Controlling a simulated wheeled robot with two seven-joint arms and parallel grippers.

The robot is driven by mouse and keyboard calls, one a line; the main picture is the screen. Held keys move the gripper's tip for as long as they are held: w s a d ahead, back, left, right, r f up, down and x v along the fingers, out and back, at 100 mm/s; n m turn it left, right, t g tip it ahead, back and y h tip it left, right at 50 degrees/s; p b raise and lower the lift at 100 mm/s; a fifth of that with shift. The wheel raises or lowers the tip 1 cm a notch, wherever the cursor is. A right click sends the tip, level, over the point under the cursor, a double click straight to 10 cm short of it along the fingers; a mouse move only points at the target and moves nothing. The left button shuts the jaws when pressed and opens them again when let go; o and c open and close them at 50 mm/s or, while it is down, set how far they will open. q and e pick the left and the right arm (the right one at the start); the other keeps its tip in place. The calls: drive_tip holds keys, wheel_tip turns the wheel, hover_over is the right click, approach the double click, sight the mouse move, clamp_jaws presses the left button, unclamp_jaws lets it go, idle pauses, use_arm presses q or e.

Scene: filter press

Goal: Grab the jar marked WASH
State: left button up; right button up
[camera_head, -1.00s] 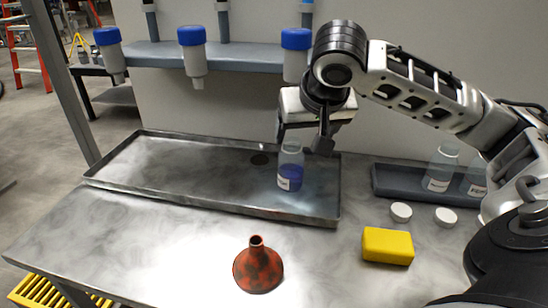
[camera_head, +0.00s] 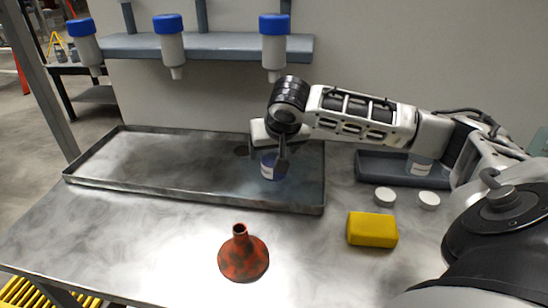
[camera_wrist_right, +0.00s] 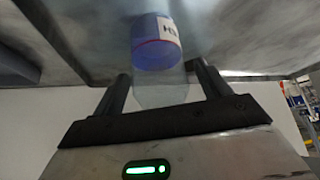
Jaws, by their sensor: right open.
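A clear jar (camera_head: 271,168) with a blue lower part and a white label stands in the long metal tray (camera_head: 190,192), towards its right end. In the right wrist view the jar (camera_wrist_right: 156,52) shows between the two fingers, and its label is only partly readable. My right gripper (camera_head: 270,152) is down around the jar's upper part, fingers apart on either side; the gripper hides the jar's top. Its open fingers show in the right wrist view (camera_wrist_right: 162,78). My left gripper is not in view.
A dark tray (camera_head: 372,168) at right holds another labelled jar (camera_head: 419,166), partly behind my arm. Two white caps (camera_head: 385,196), a yellow block (camera_head: 372,229) and a red funnel (camera_head: 243,257) lie on the table. Blue-capped bottles (camera_head: 275,45) hang from the shelf (camera_head: 225,46) above.

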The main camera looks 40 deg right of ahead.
drive_tip(key=shift+f, duration=0.1)
drive_tip(key=shift+c, duration=0.4)
drive_tip(key=c, duration=1.2)
drive_tip(key=shift+o, duration=0.2)
drive_tip(key=shift+r, duration=0.2)
drive_tip(key=shift+r, duration=0.8)
drive_tip(key=s+a+r+p, duration=0.1)
drive_tip(key=s+a+r, duration=0.5)
drive_tip(key=s+r, duration=0.5)
drive_tip(key=shift+s+a, duration=0.35)
drive_tip(key=shift+s, duration=0.15)
